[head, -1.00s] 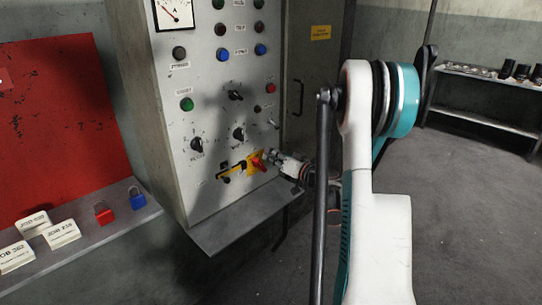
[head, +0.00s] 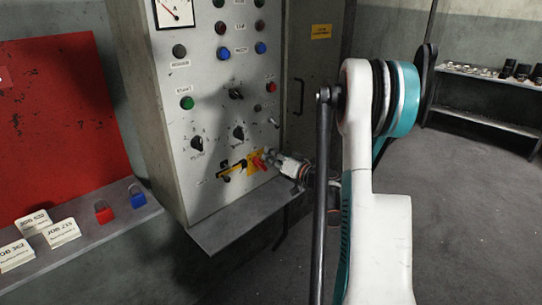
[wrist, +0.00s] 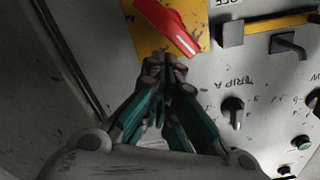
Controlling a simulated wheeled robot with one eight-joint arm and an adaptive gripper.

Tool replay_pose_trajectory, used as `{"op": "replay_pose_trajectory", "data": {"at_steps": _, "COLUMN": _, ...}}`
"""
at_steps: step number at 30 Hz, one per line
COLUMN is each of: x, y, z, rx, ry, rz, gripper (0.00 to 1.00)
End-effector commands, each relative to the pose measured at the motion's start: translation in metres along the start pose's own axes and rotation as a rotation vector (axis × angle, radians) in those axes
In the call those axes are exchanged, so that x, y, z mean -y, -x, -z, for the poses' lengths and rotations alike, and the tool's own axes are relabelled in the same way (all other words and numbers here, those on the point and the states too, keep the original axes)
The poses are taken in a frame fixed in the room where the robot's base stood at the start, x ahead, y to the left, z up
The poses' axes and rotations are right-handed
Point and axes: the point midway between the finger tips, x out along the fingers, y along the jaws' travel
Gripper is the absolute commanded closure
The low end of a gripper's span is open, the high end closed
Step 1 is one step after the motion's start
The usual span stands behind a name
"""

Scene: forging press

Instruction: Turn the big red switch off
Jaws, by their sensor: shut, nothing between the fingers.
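The big red switch (head: 259,162) is a red handle on a yellow plate, low on the right side of the grey control panel. In the wrist view the red handle (wrist: 172,26) lies slantwise at the top, on its yellow plate (wrist: 150,45). My gripper (head: 270,153) is at the panel, just to the right of the handle.
A yellow bar (head: 236,168) is mounted left of the switch. Black knobs (head: 197,144), a green button (head: 187,103) and other controls sit above. A grey ledge (head: 225,225) juts out below. Padlocks and job cards lie on a shelf (head: 85,240) at left.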

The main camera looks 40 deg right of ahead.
Motion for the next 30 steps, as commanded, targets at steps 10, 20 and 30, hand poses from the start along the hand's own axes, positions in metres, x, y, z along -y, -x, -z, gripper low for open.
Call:
{"op": "replay_pose_trajectory", "data": {"at_steps": 10, "x": 0.0032, "y": -0.0001, "z": -0.005, "rx": 0.0, "ry": 0.0, "rz": 0.0, "gripper": 1.0}}
{"op": "replay_pose_trajectory", "data": {"at_steps": 20, "x": 0.0056, "y": 0.0, "z": -0.0081, "rx": 0.0, "ry": 0.0, "rz": 0.0, "gripper": 1.0}}
{"op": "replay_pose_trajectory", "data": {"at_steps": 30, "x": 0.0057, "y": 0.0, "z": -0.0085, "rx": 0.0, "ry": 0.0, "rz": 0.0, "gripper": 1.0}}
